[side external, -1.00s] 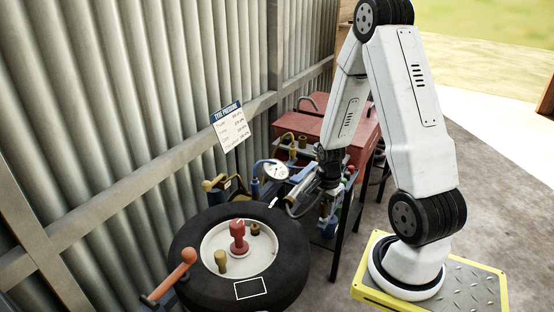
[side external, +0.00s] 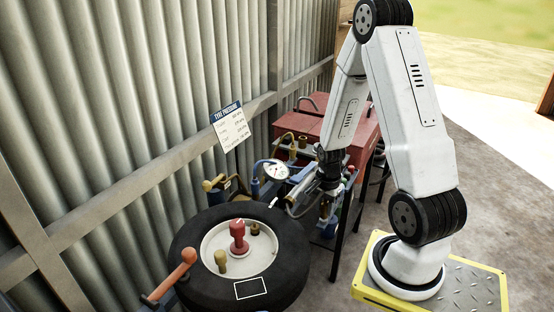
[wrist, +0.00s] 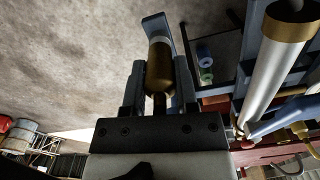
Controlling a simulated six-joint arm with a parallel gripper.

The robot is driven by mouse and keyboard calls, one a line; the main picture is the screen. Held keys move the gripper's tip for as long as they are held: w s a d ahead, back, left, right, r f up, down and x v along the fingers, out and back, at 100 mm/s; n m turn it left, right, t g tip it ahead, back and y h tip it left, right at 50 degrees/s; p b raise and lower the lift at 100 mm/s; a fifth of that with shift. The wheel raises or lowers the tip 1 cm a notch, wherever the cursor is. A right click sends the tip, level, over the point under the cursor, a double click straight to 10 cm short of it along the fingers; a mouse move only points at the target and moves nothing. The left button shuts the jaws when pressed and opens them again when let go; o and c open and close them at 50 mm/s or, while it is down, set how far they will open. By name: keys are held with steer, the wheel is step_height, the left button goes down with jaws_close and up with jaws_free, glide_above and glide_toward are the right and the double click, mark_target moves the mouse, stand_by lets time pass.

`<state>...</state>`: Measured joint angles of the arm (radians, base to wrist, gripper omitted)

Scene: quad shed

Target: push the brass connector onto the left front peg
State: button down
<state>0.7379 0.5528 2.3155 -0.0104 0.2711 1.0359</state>
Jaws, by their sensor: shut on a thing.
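In the wrist view my gripper (wrist: 159,80) is shut on a brass, rounded cylindrical connector (wrist: 160,62) held between its two dark fingers. A blue-grey upright strip (wrist: 158,27) stands right at the connector's far end; I cannot tell whether they touch. In the side view my gripper (side external: 328,186) points down at the blue rack beside the red cabinet, and the connector cannot be made out there. No peg can be picked out clearly as the left front one.
A white cylinder with a brass collar (wrist: 270,75) stands close right of my gripper. A black tyre (side external: 187,247) carries a red knob (side external: 238,238) and brass pieces (side external: 221,262). A round gauge (side external: 276,171) and the red cabinet (side external: 299,128) stand nearby.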

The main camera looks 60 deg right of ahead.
mark_target(325, 202)
steer(key=shift+f, duration=0.5)
steer(key=c, duration=0.7)
jaws_free()
steer(key=shift+o, duration=0.2)
steer(key=shift+r, duration=5.5)
steer(key=w+a+r+n+t, duration=0.1)
steer(key=w+a+n, duration=0.1)
steer(key=a+n, duration=0.8)
steer(key=w+a+n+t, duration=0.1)
steer(key=w+a+n, duration=0.2)
steer(key=a+n, duration=0.7)
steer(key=shift+a+r+t, duration=0.3)
steer(key=shift+a+r, duration=0.1)
steer(key=shift+a, duration=0.1)
